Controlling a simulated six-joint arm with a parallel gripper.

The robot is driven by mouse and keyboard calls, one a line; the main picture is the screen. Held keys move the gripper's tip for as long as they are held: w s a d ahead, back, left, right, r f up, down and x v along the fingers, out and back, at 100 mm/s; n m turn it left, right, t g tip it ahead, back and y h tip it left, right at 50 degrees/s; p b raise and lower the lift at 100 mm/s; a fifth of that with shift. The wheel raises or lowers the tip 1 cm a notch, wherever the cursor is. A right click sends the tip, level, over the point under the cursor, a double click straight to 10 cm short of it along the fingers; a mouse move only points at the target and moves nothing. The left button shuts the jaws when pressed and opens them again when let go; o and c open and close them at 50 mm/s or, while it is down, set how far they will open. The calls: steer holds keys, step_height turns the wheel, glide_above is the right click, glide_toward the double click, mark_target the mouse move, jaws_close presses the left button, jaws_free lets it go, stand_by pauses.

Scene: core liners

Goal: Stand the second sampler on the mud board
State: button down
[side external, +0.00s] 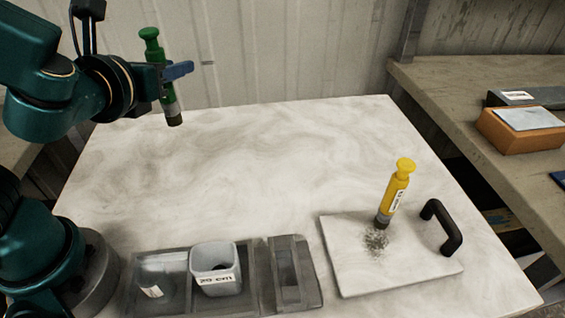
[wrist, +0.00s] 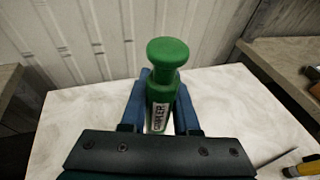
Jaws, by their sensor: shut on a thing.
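A green sampler (side external: 154,52) with a knobbed top and dark lower end is held by my gripper (side external: 178,70), above the far left of the table and slightly tilted in the side view. In the wrist view the green sampler (wrist: 165,85) stands between the blue fingers of my gripper (wrist: 163,95), its label facing the camera. The mud board (side external: 350,270) is a pale slab with a black handle (side external: 442,228) at the front right. A yellow sampler (side external: 396,190) stands on it, leaning slightly, beside a patch of dark specks (side external: 376,241).
The table's middle is clear. A side bench at right carries an orange block (side external: 520,130).

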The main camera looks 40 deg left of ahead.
steer(key=s+d+r+m+t+h, duration=0.1)
steer(key=d+r+m+t+h, duration=0.15)
steer(key=d+m+h, duration=0.45)
steer(key=m+g+h, duration=0.5)
steer(key=m+h, duration=0.2)
steer(key=h, duration=0.3)
glide_above(432, 254)
step_height(432, 254, down, 7)
steer(key=shift+f, duration=4.7)
steer(key=shift+f, duration=0.1)
steer(key=c, duration=0.7)
jaws_free()
steer(key=shift+o, duration=0.2)
